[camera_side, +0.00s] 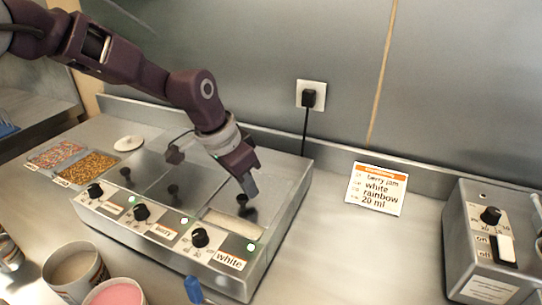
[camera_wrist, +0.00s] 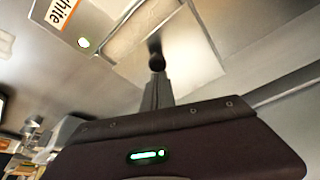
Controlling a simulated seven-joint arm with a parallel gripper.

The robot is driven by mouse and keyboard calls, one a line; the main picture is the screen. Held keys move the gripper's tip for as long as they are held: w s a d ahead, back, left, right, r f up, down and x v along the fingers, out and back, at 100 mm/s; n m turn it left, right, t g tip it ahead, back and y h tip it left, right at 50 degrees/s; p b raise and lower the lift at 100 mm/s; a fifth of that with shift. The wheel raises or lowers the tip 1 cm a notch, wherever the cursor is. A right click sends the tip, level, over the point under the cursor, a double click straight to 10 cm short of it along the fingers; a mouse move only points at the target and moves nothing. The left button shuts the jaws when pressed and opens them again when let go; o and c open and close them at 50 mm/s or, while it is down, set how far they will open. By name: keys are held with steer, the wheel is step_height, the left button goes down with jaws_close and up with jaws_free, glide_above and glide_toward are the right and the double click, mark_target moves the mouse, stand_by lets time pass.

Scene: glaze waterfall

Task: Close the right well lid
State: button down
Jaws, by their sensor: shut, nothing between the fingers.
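The right well of the metal warmer box, behind the "white" label (camera_side: 229,259), shows a pale cream strip (camera_side: 233,224) along its front. Its flat metal lid (camera_side: 258,213) covers the part behind that strip, so the well is partly open. The lid's black knob (camera_side: 242,199) stands up from it and also shows in the wrist view (camera_wrist: 156,61). My gripper (camera_side: 253,191) is shut and empty, pointing down just behind and right of the knob. In the wrist view my fingertips (camera_wrist: 157,78) appear right at the knob; I cannot tell whether they touch it.
Two other lid knobs (camera_side: 173,189) (camera_side: 125,172) stand to the left on the box. Dials (camera_side: 200,237) line its front. A recipe card (camera_side: 376,189) and a switch box (camera_side: 492,240) are on the right. Cups (camera_side: 76,270) stand at front left. Counter right of the box is clear.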

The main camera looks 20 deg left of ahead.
mark_target(246, 214)
steer(key=s, duration=0.4)
steer(key=shift+s, duration=0.2)
steer(key=shift+f, duration=0.1)
steer(key=w, duration=0.1)
steer(key=w+d, duration=0.1)
steer(key=w+r, duration=0.1)
steer(key=w, duration=0.1)
steer(key=shift+d, duration=0.4)
steer(key=v, duration=1)
steer(key=s+a+r+n, duration=0.2)
steer(key=s+a+r, duration=0.4)
steer(key=s+a, duration=0.45)
steer(key=s+a+f+n+t+y, duration=0.1)
steer(key=s+a+f, duration=0.1)
steer(key=s, duration=0.6)
steer(key=s+a+f+n+t, duration=0.1)
steer(key=s+a, duration=0.3)
steer(key=s, duration=0.4)
steer(key=shift+s+f+n+y, duration=0.2)
steer(key=shift+f+n+y, duration=0.2)
steer(key=shift+f+n, duration=0.35)
